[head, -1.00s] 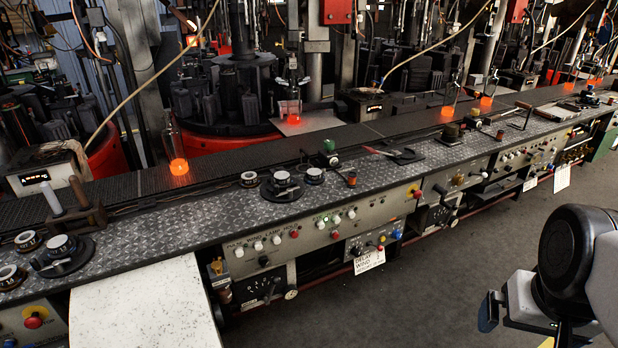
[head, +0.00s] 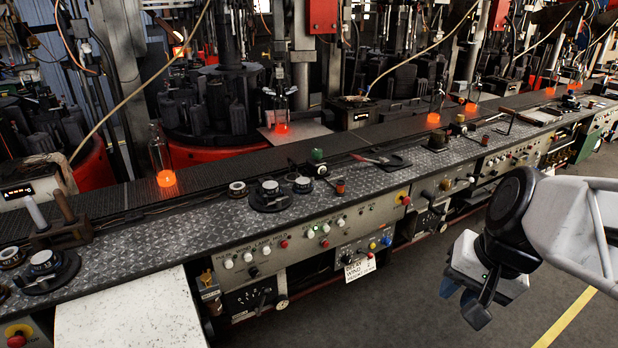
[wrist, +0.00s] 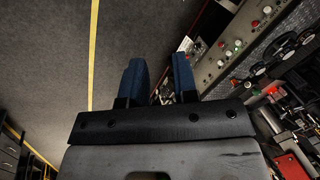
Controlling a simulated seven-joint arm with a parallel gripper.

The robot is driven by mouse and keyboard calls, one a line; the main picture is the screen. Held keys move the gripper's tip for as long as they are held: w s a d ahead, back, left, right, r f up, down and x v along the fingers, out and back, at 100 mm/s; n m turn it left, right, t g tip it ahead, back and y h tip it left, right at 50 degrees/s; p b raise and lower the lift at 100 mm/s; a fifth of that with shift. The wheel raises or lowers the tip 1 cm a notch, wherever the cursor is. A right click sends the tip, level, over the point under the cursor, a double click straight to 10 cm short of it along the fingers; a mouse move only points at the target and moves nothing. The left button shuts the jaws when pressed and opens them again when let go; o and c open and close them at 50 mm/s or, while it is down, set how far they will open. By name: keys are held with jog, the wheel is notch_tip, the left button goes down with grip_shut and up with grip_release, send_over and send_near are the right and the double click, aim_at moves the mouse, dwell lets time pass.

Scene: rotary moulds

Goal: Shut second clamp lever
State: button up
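Several lever-like parts stand on the long bench, and I cannot tell which is the second clamp lever. A fitting with a green knob (head: 317,155) stands near the bench's middle, and a red-handled tool (head: 372,160) lies to its right. A bracket with upright handles (head: 62,228) stands at the left end. My gripper (head: 476,302) hangs over the floor in front of the bench, away from all of these. In the wrist view its two blue fingers (wrist: 158,82) are apart with nothing between them. The bench's control panel is beyond the right finger.
The bench's patterned metal top (head: 215,212) carries round dials (head: 270,194). Its front panel has buttons and knobs (head: 312,234). Glowing orange bottles (head: 165,178) stand along the belt behind. A pale sheet (head: 130,318) slopes down at front left. The floor before the bench is clear.

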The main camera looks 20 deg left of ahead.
jog(key=w+a+f+m+g+y, duration=0.2)
jog(key=w+a+m+y, duration=0.35)
jog(key=w+a, duration=0.9)
jog(key=w+a+f+m+t+y, duration=0.1)
jog(key=w+a+f+m+y, duration=0.3)
jog(key=w+a, duration=0.45)
jog(key=w+a+f+m+t+y, duration=0.1)
jog(key=w+a+f+m+y, duration=0.4)
jog(key=a, duration=0.7)
jog(key=m+t, duration=0.4)
jog(key=m, duration=0.1)
send_near(266, 204)
notch_tip(266, 204, up, 2)
jog(key=w+a, duration=0.1)
jog(key=a, duration=0.2)
jog(key=shift+w+d+r, duration=0.1)
jog(key=shift+d+r, duration=0.05)
jog(key=shift+x, duration=3.85)
jog(key=shift+w, duration=0.1)
grip_shut()
